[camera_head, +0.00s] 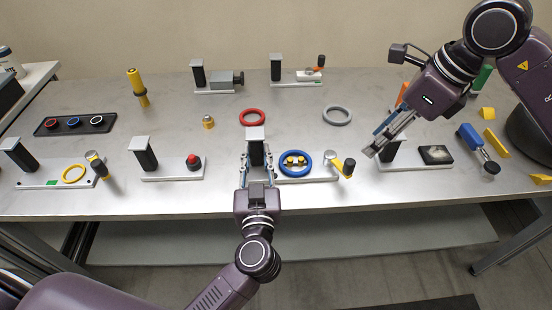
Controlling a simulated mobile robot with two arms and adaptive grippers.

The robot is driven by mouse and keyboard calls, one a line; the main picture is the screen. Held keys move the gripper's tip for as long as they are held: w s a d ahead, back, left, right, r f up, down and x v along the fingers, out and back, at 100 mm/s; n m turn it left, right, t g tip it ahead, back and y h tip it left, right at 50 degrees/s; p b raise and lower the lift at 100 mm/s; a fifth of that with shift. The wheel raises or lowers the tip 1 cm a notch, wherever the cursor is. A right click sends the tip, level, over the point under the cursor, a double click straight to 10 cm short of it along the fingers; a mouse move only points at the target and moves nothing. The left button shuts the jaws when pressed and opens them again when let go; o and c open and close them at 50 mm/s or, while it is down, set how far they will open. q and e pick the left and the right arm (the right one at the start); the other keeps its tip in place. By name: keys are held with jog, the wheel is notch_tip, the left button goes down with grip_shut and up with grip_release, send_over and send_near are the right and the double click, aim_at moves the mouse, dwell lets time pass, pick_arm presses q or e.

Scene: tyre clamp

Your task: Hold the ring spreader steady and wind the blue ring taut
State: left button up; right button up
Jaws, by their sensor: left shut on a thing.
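The ring spreader has a black post with a grey cap (255,133) and a pale base plate (325,178). The blue ring (295,171) lies on the plate around small yellow-topped parts. I cannot tell how taut it is. A yellow crank with a dark knob (348,167) stands at the plate's right end. My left gripper (257,162) reaches in from the front and is shut on the post, one finger on each side. My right gripper (380,145) is above the table to the right, apart from the crank. Its finger gap is unclear.
A red ring (252,117) and a grey ring (337,115) lie behind the spreader. A fixture with a red button (193,160) stands to the left. Another with a dark pad (435,155) is below and right of my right gripper. The table between the crank and that fixture is clear.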

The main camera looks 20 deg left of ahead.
aim_at(351, 162)
jog(key=a+f+n, duration=0.1)
jog(key=f+n, duration=0.1)
jog(key=f, duration=0.1)
jog(key=a+f+n+g, duration=0.1)
jog(key=f+n, duration=0.2)
jog(key=f, duration=0.1)
jog(key=w+a+f+n+g, duration=0.1)
jog(key=a+f+n, duration=0.1)
jog(key=f, duration=0.1)
jog(key=shift+w+f, duration=0.1)
jog(key=shift+f, duration=0.05)
dwell(0.8)
grip_shut()
dwell(0.3)
